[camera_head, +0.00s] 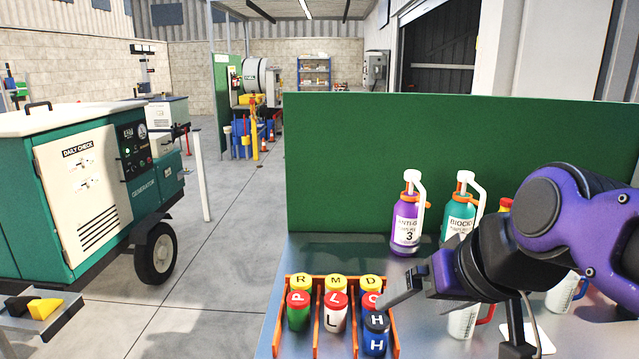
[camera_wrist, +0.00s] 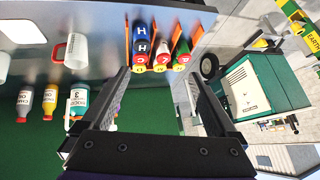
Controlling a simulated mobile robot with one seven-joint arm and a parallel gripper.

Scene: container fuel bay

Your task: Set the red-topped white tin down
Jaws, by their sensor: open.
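The red-topped white tin (camera_head: 335,312), marked L, stands upright in the middle lane of the orange rack (camera_head: 279,325), in front of a yellow-topped tin marked M (camera_head: 336,283). In the wrist view the white tin (camera_wrist: 163,42) shows between a blue tin and a green tin. My gripper (camera_head: 400,290) is open at the rack's right side, with one finger in front of the right lane's tins. In the wrist view my gripper (camera_wrist: 155,97) has its fingers wide apart with nothing between the tips.
The left lane holds a red-topped green tin (camera_head: 298,312); the right lane holds a blue tin (camera_head: 375,337). A purple bottle (camera_head: 405,222) and a teal bottle (camera_head: 458,218) stand behind, before a green panel (camera_head: 350,160). White mugs stand to the right. A generator (camera_head: 90,185) is at left.

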